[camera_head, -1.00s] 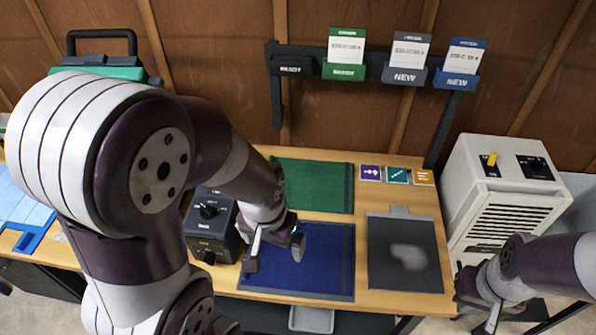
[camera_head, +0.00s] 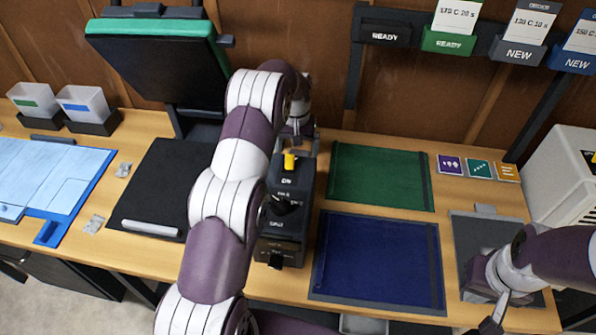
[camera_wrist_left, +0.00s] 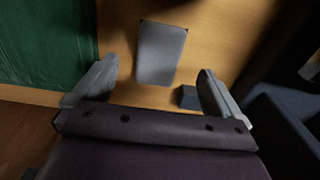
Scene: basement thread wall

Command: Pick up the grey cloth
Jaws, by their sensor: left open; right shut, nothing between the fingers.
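A small grey rectangular piece that looks like the grey cloth (camera_wrist_left: 161,50) lies flat on the wooden table in the left wrist view. My left gripper (camera_wrist_left: 157,72) is open, with one finger on each side of its near end; contact cannot be told. In the head view my left gripper (camera_head: 299,132) is at the back of the table, behind the control box and left of the green mat, and the cloth is mostly hidden there. My right gripper (camera_head: 490,318) is shut and empty at the front right, by the dark grey mat (camera_head: 472,232).
The control box (camera_head: 284,215) with a yellow switch stands under my left arm. The green mat (camera_head: 380,177) and blue mat (camera_head: 375,260) lie to its right. A press with a raised lid (camera_head: 165,60) and a blue tray (camera_head: 75,200) are at left. The wooden wall is close behind.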

